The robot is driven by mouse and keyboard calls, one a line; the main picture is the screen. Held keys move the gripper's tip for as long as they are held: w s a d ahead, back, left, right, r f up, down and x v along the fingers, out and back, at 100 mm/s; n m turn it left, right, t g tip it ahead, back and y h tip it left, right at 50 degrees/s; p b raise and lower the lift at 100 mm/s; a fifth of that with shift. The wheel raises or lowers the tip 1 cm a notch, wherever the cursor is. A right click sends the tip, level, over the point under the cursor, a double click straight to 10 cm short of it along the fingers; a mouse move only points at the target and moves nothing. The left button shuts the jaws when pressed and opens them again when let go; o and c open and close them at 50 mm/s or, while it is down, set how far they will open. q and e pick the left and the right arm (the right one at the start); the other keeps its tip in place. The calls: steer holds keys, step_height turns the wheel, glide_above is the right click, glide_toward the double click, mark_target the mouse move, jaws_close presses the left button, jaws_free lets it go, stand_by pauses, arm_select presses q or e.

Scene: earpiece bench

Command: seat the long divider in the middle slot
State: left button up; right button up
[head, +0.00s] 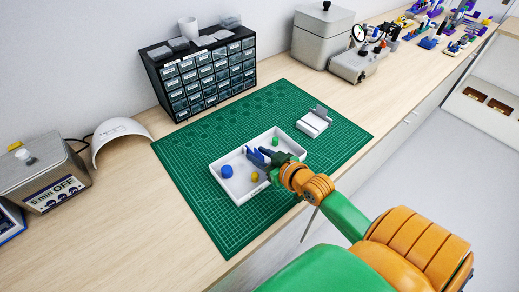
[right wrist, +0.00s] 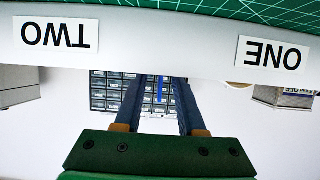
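The white tray (head: 239,193) lies on the green cutting mat. In the right wrist view its wall (right wrist: 165,38) crosses the top, with labels ONE and TWO upside down. My right gripper (head: 256,155) is over the tray, its dark blue fingers reaching in from the right. In the right wrist view the fingers stand apart. A thin bright blue strip (right wrist: 161,90), possibly the long divider seen edge-on, shows between them with gaps on both sides. The slots cannot be made out. My left gripper is not in view.
The tray holds a blue cylinder (head: 227,171), a yellow piece (head: 255,176) and a green piece (head: 275,142). A white case (head: 313,123) stands on the mat beyond the tray. A drawer cabinet (head: 207,79) stands behind. The mat's left part is clear.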

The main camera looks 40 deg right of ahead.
steer(key=v, duration=0.7)
steer(key=shift+s, duration=0.1)
stand_by(0.5)
